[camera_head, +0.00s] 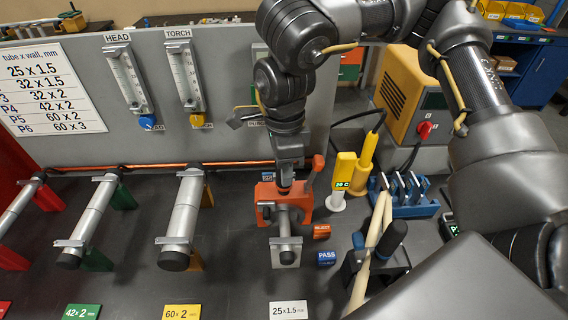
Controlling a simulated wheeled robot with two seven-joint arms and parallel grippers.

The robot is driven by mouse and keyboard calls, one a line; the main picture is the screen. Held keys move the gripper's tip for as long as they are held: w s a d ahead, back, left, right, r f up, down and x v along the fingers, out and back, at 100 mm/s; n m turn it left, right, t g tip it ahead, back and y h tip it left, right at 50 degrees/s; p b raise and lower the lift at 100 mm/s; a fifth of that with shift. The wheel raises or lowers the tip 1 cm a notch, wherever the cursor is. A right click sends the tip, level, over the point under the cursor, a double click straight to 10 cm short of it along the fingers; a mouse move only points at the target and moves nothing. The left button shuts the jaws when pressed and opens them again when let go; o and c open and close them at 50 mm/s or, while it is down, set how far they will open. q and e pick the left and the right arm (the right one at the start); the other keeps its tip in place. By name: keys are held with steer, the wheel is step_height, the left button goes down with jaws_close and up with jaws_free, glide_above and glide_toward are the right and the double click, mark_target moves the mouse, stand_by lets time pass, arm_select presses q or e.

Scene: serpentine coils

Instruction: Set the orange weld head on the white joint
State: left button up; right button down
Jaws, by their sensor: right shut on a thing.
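The orange weld head (303,201) is at the middle of the bench, with an orange lever standing up at its right. My right gripper (284,188) comes down from above and is shut on the head. The white joint is the short grey tube (285,228) in line with the white 25 x 1.5 mm card (288,310). Its near end shows in front of the head, on a pale support (286,256). The head is over or around the tube; I cannot tell whether it rests fully on it. The gripper's fingertips are mostly hidden. My left gripper is not in view.
Other tubes on yellow (196,258), green (97,261) and red supports stand to the left. To the right are a yellow tool (345,170), a blue rack (415,208) and a blue PASS block (327,258). A grey panel with gauges stands behind.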

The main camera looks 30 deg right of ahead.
steer(key=shift+f, duration=0.2)
steer(key=c, duration=0.9)
jaws_free()
steer(key=shift+c, duration=0.2)
step_height(320, 180, up, 11)
steer(key=shift+f+b, duration=0.1)
steer(key=shift+b, duration=0.5)
